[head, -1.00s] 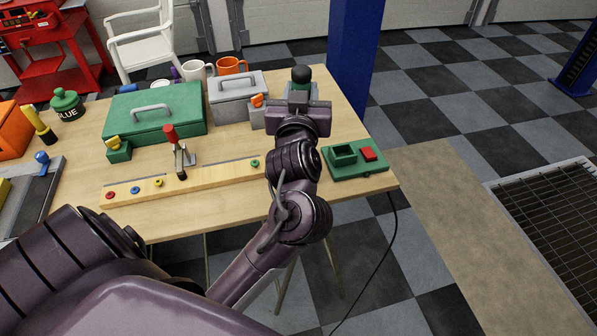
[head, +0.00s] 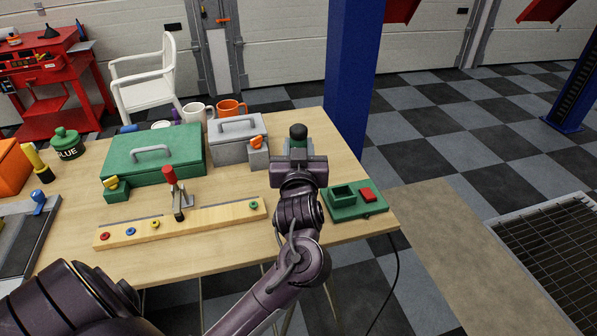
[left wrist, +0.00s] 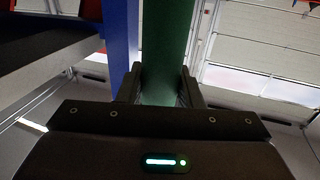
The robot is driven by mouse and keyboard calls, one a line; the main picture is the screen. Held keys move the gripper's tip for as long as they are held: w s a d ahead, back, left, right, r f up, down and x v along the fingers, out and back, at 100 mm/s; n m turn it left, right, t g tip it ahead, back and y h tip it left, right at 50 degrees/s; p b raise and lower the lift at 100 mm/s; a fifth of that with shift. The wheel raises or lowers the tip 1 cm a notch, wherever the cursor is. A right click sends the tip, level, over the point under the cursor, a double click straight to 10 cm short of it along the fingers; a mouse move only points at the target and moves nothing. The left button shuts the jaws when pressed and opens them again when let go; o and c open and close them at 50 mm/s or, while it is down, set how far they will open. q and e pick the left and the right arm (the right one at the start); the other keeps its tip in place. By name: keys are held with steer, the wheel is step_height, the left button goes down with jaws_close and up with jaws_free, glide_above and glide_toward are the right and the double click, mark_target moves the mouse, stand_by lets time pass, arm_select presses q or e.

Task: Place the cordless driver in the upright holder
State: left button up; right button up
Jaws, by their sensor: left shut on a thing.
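The cordless driver shows in part in the head view as a black cap above a green body (head: 298,141). My left gripper (head: 297,153) is shut on it and hides its lower part. In the left wrist view a long green part (left wrist: 166,45) runs between my two fingers (left wrist: 163,88). The holder appears to be the square green socket (head: 342,194) on a green base plate at the table's right front corner. Its opening faces up and looks empty. The driver is behind and left of it in the picture. My right gripper is not in view.
A grey box (head: 237,138) with an orange-topped block stands left of the gripper. A green toolbox (head: 152,153) and a wooden rail (head: 185,222) lie further left. A blue post (head: 353,80) rises behind the table.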

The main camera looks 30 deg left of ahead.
arm_select(q)
step_height(320, 180, down, 6)
steer(key=shift+r, duration=0.1)
steer(key=shift+f, duration=0.25)
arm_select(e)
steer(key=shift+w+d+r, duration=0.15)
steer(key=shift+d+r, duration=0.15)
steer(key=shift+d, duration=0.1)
arm_select(q)
steer(key=shift+f, duration=0.15)
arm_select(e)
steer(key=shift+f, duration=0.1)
arm_select(q)
steer(key=o, duration=0.7)
steer(key=shift+f, duration=0.1)
steer(key=o, duration=0.4)
steer(key=shift+c, duration=0.2)
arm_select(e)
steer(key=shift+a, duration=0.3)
